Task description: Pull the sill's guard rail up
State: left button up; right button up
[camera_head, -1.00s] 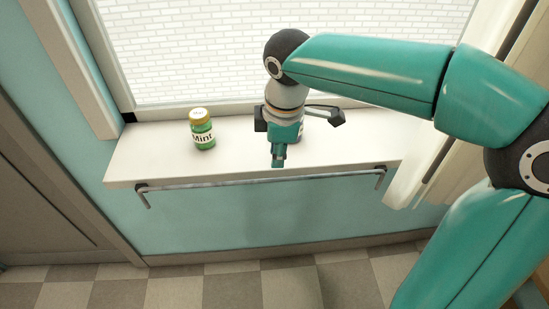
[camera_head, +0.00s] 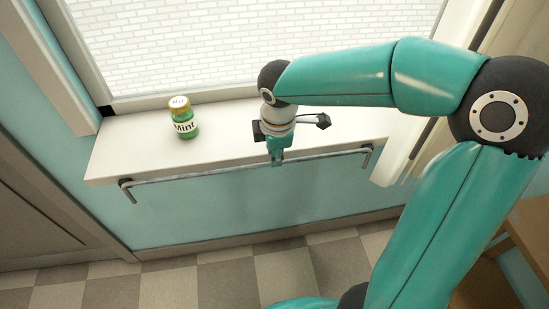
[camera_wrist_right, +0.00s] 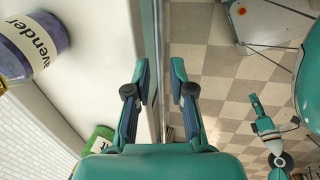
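The guard rail (camera_head: 220,170) is a thin grey metal bar with bent ends, hanging low along the front edge of the white sill (camera_head: 125,150). My right gripper (camera_head: 276,160) points down at the rail, right of its middle. In the right wrist view my right gripper (camera_wrist_right: 158,75) is open, its two fingers apart. The rail and sill edge run as a line between them; I cannot tell whether a finger touches the rail. My left gripper (camera_wrist_right: 255,103) shows small over the floor in the right wrist view; its opening is unclear.
The checkered floor (camera_head: 200,285) below is clear.

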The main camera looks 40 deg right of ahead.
jog(key=shift+w+d+f, duration=0.1)
jog(key=shift+f, duration=0.6)
jog(key=shift+w+d+f, duration=0.1)
jog(key=shift+f, duration=0.6)
jog(key=shift+c, duration=0.2)
grip_shut()
jog(key=shift+r, duration=0.1)
